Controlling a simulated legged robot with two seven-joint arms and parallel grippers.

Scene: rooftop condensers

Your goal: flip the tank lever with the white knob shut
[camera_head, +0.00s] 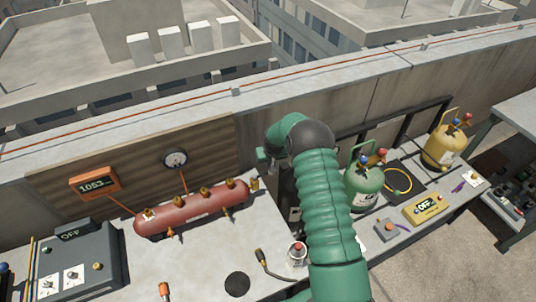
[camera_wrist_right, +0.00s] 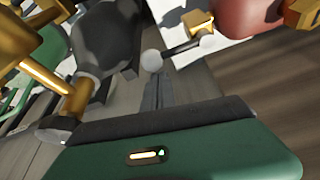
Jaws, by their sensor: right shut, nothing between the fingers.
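The red tank (camera_head: 195,208) lies on its side on the bench, with brass valves along it. A brass fitting (camera_head: 255,184) is at its right end. In the right wrist view, the tank (camera_wrist_right: 245,12) is at the top right. A dark lever (camera_wrist_right: 180,48) runs from a brass valve (camera_wrist_right: 201,22) to a round white knob (camera_wrist_right: 152,60). My right gripper (camera_wrist_right: 156,82) is shut and empty, its tips just short of the knob; I cannot tell whether they touch. In the head view, my right gripper (camera_head: 264,158) shows small beside the tank's right end. The knob cannot be made out there.
A green cylinder (camera_head: 362,187) and a yellow cylinder (camera_head: 443,146) stand to the right. A grey box (camera_head: 95,262) is at left and an orange display (camera_head: 95,184) is on the back wall. A red-topped can (camera_head: 297,254) and short hose (camera_head: 270,268) are in front.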

